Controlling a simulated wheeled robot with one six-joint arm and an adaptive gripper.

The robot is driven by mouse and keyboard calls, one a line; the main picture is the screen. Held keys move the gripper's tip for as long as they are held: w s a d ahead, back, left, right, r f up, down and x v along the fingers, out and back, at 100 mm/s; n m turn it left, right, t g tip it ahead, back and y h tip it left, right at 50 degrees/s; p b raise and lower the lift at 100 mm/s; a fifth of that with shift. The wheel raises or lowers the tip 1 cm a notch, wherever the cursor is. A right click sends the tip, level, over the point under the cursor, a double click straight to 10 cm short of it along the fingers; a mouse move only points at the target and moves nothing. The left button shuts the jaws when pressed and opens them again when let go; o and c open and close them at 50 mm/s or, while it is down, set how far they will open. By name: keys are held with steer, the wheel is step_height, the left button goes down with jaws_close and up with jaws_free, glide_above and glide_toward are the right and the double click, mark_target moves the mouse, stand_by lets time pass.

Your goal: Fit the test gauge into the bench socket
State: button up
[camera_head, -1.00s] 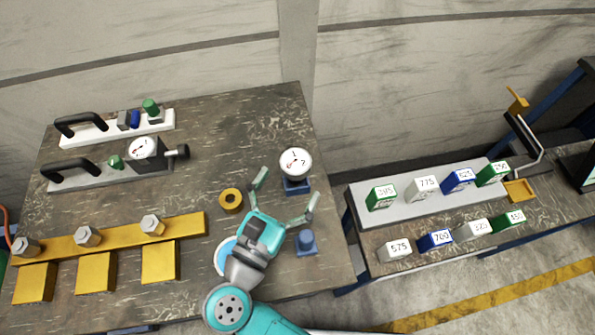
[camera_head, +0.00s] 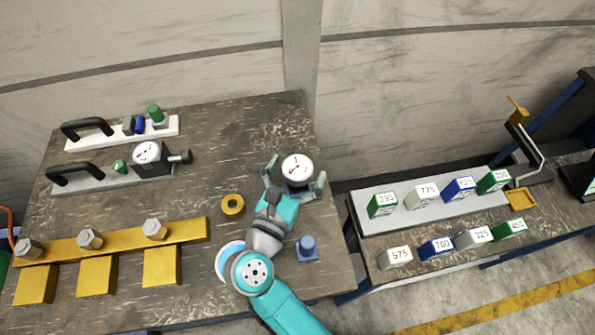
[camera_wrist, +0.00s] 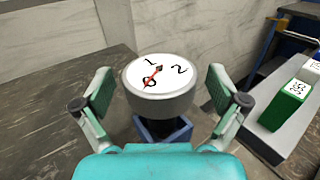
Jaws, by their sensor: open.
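The test gauge (camera_head: 297,167) is a round white dial with a red needle, sitting on a blue stand at the right of the bench. In the wrist view the gauge (camera_wrist: 158,84) is centred, above its blue stand (camera_wrist: 165,133). My gripper (camera_head: 296,176) is open, with one finger on each side of the gauge; in the wrist view gaps show between fingers and gauge. A yellow ring (camera_head: 232,206) lies left of my gripper, and a blue block with a round stub (camera_head: 307,247) stands nearer the front. I cannot tell which is the bench socket.
A second gauge (camera_head: 147,152) is on a handled grey plate at the left, behind a yellow bar (camera_head: 110,240) with bolts. A white handled plate (camera_head: 123,133) lies farther back. Numbered blocks stand on and before a grey rack (camera_head: 430,205) at the right.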

steer(key=shift+w, duration=0.1)
steer(key=c, duration=1.4)
steer(key=shift+o, duration=0.2)
steer(key=shift+r, duration=0.15)
